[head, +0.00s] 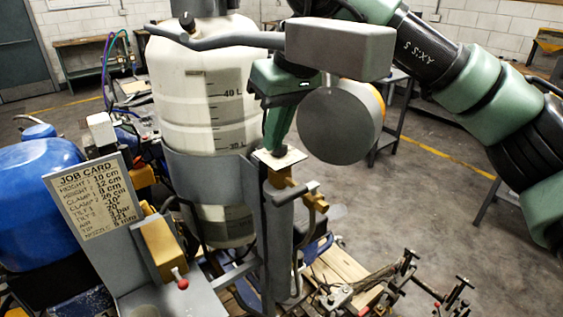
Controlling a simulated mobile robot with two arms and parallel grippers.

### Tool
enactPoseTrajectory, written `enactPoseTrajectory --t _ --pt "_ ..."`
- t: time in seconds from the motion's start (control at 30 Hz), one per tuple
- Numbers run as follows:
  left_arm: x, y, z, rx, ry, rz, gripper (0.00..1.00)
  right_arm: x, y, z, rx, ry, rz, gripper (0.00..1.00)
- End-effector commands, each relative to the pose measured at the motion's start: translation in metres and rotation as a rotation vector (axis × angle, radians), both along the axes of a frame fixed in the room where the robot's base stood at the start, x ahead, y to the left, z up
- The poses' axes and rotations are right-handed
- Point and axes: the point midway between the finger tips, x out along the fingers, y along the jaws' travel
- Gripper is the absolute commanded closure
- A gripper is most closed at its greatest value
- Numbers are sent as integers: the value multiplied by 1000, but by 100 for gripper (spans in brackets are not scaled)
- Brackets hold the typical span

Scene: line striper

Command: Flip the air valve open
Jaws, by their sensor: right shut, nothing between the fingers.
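A small lever with a red ball knob (182,283) stands on a grey box at the lower left; it looks like a flip valve, but I cannot tell its setting. A brass fitting (280,178) sits on the grey upright post near the middle and may also be a valve part. My right gripper (273,148) is green, shut and empty, and points down. Its tips are at or just above a pale square plate (279,158) on that post; contact is unclear. It is well to the right of and above the red knob. My left gripper is out of view.
A white tank (200,95) with litre marks stands behind the gripper. A job card (93,198) stands at the left, beside a blue tank (35,195). A grey bar (215,40) crosses the white tank near its top. Open floor (425,205) lies to the right.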

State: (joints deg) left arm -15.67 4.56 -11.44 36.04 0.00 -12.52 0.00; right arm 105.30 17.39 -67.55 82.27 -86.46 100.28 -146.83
Motion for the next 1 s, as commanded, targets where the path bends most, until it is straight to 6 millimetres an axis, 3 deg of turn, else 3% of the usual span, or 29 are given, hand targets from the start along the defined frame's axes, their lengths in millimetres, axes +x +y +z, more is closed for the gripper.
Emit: enactPoseTrajectory --t 0.3,0.53,0.77,1.0 --pt "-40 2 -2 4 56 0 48 1 -10 6 -50 -31 13 100" --pt "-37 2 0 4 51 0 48 3 -8 1 -48 -29 12 100" --pt "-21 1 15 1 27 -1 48 13 -1 -34 -48 -24 13 100" --pt "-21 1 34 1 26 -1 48 26 10 -82 -46 -24 12 100"
